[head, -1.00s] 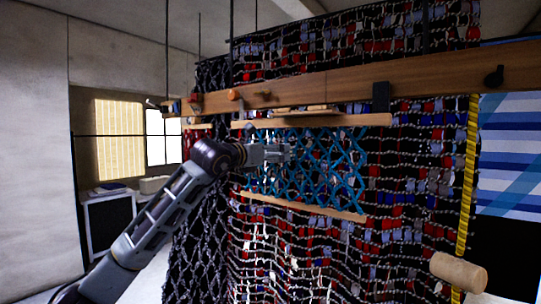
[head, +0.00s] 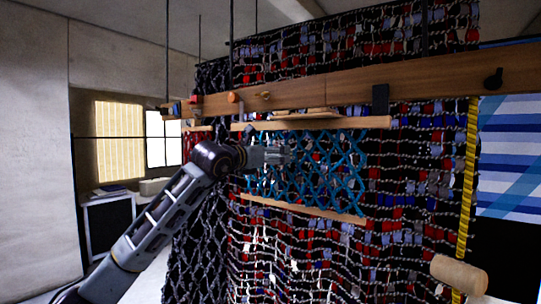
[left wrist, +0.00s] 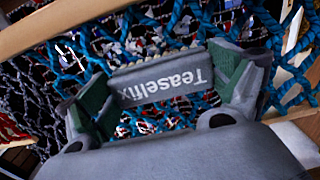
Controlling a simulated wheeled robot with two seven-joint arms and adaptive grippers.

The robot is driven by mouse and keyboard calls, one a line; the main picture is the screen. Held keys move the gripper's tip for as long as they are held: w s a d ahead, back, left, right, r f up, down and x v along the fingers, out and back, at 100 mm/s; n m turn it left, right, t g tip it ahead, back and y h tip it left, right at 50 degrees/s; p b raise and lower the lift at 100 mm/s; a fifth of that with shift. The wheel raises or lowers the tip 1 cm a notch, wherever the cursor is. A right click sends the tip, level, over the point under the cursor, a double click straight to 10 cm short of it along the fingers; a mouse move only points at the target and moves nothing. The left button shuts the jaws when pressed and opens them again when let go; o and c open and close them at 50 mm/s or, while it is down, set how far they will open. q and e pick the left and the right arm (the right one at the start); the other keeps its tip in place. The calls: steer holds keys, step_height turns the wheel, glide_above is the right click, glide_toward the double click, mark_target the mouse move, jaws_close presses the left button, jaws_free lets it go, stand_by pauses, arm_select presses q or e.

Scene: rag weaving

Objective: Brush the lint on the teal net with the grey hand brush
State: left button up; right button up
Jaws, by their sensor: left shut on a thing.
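The teal net (head: 335,170) hangs between two wooden bars in front of the dark rag weaving, and its cords also fill the upper part of the left wrist view (left wrist: 180,18). My left gripper (head: 284,154) is at the net's left half. Pale bits (left wrist: 135,45) show among the cords beyond the brush; I cannot tell lint from rags. My right gripper is out of view.
A long wooden beam (head: 340,84) with pegs crosses above the net. The net's lower bar (head: 300,206) slopes below it. A wooden mallet-like cylinder (head: 458,272) is at lower right, near a yellow measuring strip (head: 466,190). Black netting hangs at left.

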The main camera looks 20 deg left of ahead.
arm_select(q)
steer(key=shift+w+d, duration=0.15)
steer(key=shift+w, duration=0.3)
stand_by(1.3)
stand_by(1.0)
steer(key=shift+r, duration=0.15)
stand_by(0.4)
steer(key=shift+r+p, duration=1.25)
steer(key=shift+r, duration=0.95)
steer(key=shift+f, duration=0.2)
steer(key=shift+f+b, duration=2.1)
steer(key=shift+f, duration=0.1)
steer(key=shift+f+b, duration=2.05)
steer(key=shift+f, duration=0.2)
